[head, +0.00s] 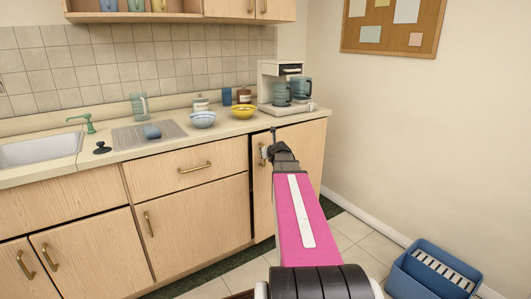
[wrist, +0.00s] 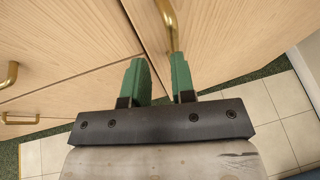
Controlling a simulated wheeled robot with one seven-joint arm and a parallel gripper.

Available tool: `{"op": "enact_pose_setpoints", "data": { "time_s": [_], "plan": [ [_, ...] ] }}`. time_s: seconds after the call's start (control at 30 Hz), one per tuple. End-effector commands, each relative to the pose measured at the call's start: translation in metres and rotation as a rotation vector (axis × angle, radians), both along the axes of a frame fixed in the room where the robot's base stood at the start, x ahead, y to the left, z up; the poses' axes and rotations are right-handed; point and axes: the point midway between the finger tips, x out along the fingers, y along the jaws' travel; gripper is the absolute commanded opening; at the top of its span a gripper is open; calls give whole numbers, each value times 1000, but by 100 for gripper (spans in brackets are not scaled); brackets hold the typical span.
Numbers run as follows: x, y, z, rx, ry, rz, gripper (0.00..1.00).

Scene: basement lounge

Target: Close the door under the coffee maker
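The coffee maker (head: 284,88) is white with dark glass jugs and stands at the right end of the counter. The light wood door (head: 303,150) under it shows a dark gap along its left edge and looks slightly ajar. Its brass handle (head: 262,154) is near that edge, beside my gripper (head: 268,152). In the wrist view my gripper (wrist: 157,75) has two green fingers apart with nothing seen between them. A brass handle (wrist: 168,22) lies just beyond the right fingertip; I cannot tell if they touch. A dark seam (wrist: 147,42) between wood panels runs beyond the fingers.
A drawer (head: 188,168) and closed cupboard doors are left of this door. The counter holds a sink (head: 40,150), a yellow bowl (head: 244,111) and a pale blue bowl (head: 203,119). A blue crate (head: 405,280) stands on the tiled floor at right. Floor between is clear.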

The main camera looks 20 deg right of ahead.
Motion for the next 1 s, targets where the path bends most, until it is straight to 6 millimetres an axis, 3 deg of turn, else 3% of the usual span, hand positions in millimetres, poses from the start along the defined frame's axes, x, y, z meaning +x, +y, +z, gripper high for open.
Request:
{"op": "enact_pose_setpoints", "data": {
  "time_s": [0.07, 0.13, 0.37, 0.6, 0.8, 1.0],
  "plan": [
    [1, -1, 0, 0, 0, -1, 21],
    [1, -2, -1, 0, 1, 0, 0],
    [-14, -21, -29, 43, 22, 91, 0],
    [-52, -56, -61, 116, -102, 309, 0],
    [-80, -81, -62, 120, -294, 411, 0],
    [-87, -88, -59, 109, -371, 434, 0]
  ]
}}
